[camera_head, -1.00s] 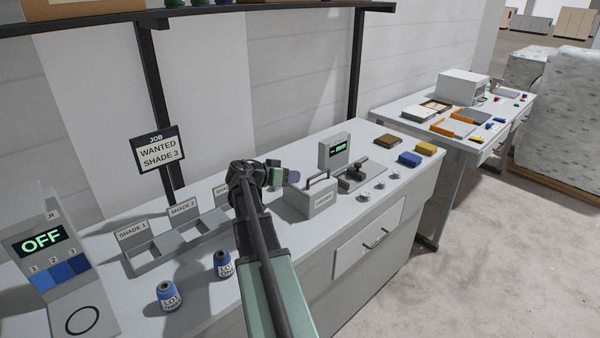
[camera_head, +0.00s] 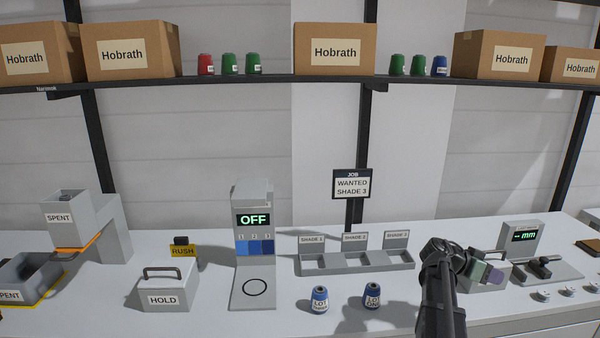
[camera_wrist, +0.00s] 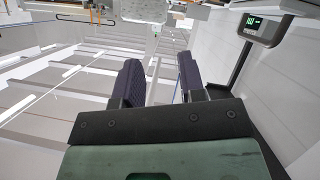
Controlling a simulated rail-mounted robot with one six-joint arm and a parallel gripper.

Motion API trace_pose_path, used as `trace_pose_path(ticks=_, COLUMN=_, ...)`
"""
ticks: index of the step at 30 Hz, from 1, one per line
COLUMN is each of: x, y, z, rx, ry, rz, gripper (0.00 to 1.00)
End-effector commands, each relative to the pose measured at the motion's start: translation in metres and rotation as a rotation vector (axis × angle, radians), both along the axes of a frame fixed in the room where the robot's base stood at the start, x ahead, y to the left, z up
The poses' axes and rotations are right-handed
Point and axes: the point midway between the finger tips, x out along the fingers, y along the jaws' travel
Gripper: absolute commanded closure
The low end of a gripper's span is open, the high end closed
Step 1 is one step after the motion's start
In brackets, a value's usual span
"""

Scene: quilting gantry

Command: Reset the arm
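My arm (camera_head: 437,295) rises from the bottom right of the head view, in front of the bench. My gripper (camera_head: 494,277) points right, in front of a grey handled box that it partly hides. In the wrist view my gripper (camera_wrist: 160,80) shows two dark padded fingers held apart with nothing between them. I cannot tell whether the gripper touches the box.
Two blue spools (camera_head: 320,300) (camera_head: 371,296) stand before the shade tray (camera_head: 340,268). The shade reader (camera_head: 254,220) shows OFF; a sign (camera_head: 352,184) reads WANTED SHADE 3. A gauge (camera_head: 521,240) stands right.

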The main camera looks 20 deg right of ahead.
Motion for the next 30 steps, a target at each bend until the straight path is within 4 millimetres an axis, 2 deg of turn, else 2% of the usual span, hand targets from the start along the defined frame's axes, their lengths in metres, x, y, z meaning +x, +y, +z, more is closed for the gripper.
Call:
trace_pose_path(ticks=2, x=-0.001, y=0.002, z=-0.003, rx=0.053, ry=0.082, rz=0.027, gripper=0.63)
trace_pose_path(ticks=5, x=-0.01, y=0.018, z=-0.021, rx=0.217, ry=0.163, rz=0.071, gripper=0.63)
trace_pose_path(ticks=8, x=-0.014, y=0.05, z=-0.042, rx=0.397, ry=0.215, rz=0.154, gripper=0.63)
trace_pose_path(ticks=14, x=0.004, y=0.133, z=-0.072, rx=0.669, ry=0.282, rz=0.387, gripper=0.63)
trace_pose_path(ticks=17, x=0.016, y=0.19, z=-0.086, rx=0.802, ry=0.319, rz=0.548, gripper=0.63)
trace_pose_path(ticks=20, x=0.026, y=0.268, z=-0.098, rx=0.951, ry=0.364, rz=0.767, gripper=0.63)
trace_pose_path(ticks=21, x=0.029, y=0.306, z=-0.102, rx=1.012, ry=0.385, rz=0.873, gripper=0.63)
trace_pose_path(ticks=23, x=0.028, y=0.365, z=-0.106, rx=1.097, ry=0.416, rz=1.033, gripper=0.63)
trace_pose_path(ticks=24, x=0.027, y=0.402, z=-0.108, rx=1.143, ry=0.434, rz=1.129, gripper=0.63)
trace_pose_path(ticks=27, x=0.017, y=0.476, z=-0.109, rx=1.216, ry=0.464, rz=1.293, gripper=0.63)
trace_pose_path(ticks=30, x=0.014, y=0.519, z=-0.109, rx=1.213, ry=0.521, rz=1.381, gripper=0.63)
